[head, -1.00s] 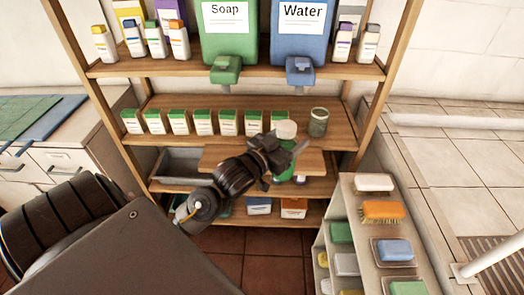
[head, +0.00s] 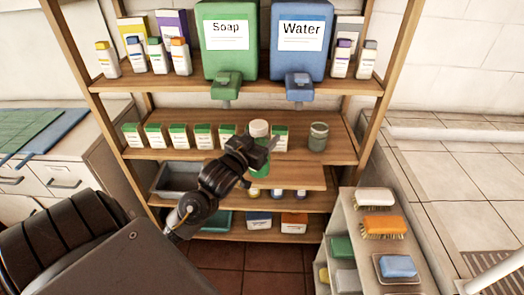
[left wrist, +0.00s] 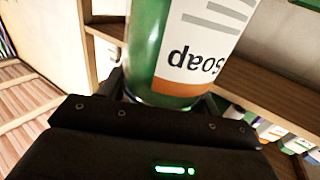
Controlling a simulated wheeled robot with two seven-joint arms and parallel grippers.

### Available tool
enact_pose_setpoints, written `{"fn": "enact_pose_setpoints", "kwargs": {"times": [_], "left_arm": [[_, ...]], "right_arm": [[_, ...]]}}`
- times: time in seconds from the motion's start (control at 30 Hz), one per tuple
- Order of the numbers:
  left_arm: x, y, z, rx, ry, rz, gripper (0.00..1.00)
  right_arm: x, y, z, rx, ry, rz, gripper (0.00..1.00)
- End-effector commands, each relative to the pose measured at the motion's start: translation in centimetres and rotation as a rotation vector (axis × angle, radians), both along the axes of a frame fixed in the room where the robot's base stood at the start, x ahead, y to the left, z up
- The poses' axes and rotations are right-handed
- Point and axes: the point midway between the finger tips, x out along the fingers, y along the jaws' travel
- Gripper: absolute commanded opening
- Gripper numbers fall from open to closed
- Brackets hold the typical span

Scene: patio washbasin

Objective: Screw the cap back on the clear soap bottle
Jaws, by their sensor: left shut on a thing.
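My left gripper (head: 258,158) is shut on a green bottle (head: 260,170) with a whitish cap-like top (head: 259,128). The bottle is upright in front of the middle shelf, near the pull-out board. In the left wrist view the bottle (left wrist: 147,55) fills the space between the fingers, and its white label reads "soap" upside down. Its top is outside that view. I cannot tell whether the top is a separate cap or how firmly it sits. A small see-through grey-green jar (head: 318,137) stands to the right on the middle shelf. My right gripper is not in view.
A row of white-and-green boxes (head: 180,136) stands on the middle shelf. Green Soap (head: 224,60) and blue Water (head: 298,62) dispensers stand on the top shelf. A wooden board (head: 300,177) juts out below. A rack with brushes (head: 383,226) stands front right.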

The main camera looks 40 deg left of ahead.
Motion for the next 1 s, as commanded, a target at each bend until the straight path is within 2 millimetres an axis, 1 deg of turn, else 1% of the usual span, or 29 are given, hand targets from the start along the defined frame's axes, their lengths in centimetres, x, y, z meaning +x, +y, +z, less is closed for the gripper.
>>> {"fn": "enact_pose_setpoints", "kwargs": {"times": [0.03, 0.23, 0.3, 0.43, 0.5, 0.63, 1.0], "left_arm": [[1.0, 0.8, -0.2, 0.005, 0.001, 0.002, 0.00], [4.9, 3.7, -2.3, 0.002, -0.001, 0.002, 0.00], [5.8, 4.3, -3.9, 0.000, 0.002, 0.001, 0.00], [7.2, 5.3, -6.0, 0.000, 0.000, 0.001, 0.00], [7.7, 5.7, -6.7, 0.000, -0.002, 0.000, 0.00], [8.3, 6.1, -7.6, 0.000, -0.003, -0.001, 0.00], [8.4, 6.3, -7.9, 0.001, -0.004, 0.000, 0.00]], "right_arm": [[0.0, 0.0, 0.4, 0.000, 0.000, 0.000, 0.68], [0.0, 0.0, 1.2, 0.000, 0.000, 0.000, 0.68], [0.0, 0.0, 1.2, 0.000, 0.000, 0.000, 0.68], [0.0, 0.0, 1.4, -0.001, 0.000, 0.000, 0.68], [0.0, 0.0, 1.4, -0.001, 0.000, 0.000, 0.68], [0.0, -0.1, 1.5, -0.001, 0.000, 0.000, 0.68], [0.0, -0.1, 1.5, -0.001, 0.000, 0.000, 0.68]]}}
